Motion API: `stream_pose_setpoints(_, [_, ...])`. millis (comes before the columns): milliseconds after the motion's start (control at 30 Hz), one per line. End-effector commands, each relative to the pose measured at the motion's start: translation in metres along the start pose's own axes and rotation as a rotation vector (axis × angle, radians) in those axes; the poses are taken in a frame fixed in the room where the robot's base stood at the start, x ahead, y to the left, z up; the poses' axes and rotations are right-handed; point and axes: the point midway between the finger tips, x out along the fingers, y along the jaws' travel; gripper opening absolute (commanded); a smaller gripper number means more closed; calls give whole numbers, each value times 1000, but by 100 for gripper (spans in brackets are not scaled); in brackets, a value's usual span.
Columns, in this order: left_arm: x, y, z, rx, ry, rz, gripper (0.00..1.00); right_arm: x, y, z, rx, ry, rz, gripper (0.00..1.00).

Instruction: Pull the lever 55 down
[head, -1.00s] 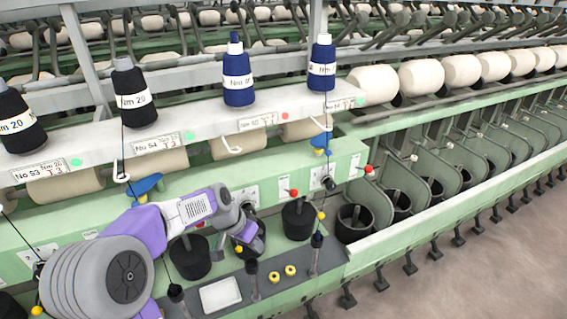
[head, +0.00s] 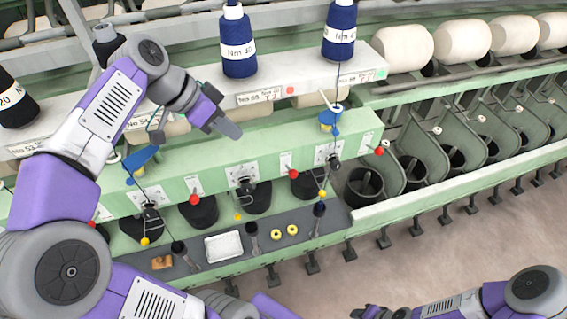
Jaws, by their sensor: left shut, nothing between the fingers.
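The label No 55 (head: 261,95) is on the white shelf edge under a blue Nm 40 cone (head: 237,42). Below it on the green panel are a white plate with a black fitting (head: 243,174) and, to its right, a red-knobbed lever (head: 290,170). This looks like lever 55, but its own marking is too small to read. The knob stands above a black pot. My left gripper (head: 228,128) is shut and empty, in front of the shelf edge, above and left of that lever and apart from it. My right gripper (head: 370,312) shows only partly at the bottom edge.
Similar red-knobbed levers stand to the left (head: 193,199) and right (head: 378,151). A blue yarn guide (head: 328,118) and taut thread stand right of the lever. A dark ledge (head: 200,262) below holds a white tray (head: 223,246) and yellow rings. The floor at right is clear.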

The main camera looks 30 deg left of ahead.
Motion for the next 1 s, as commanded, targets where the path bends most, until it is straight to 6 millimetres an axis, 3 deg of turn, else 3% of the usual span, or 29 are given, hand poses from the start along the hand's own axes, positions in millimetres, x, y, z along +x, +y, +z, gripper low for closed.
stream_pose_setpoints(167, [26,1,1,-2,-4,3,0,1,0,0,0,0,0,43])
stream_pose_setpoints(700, [144,1,1,-2,-4,4,0,0,0,0,0,0,0,43])
stream_pose_setpoints(1000, [188,0,0,-2,-2,1,0,-1,-1,0,0,0,0,43])
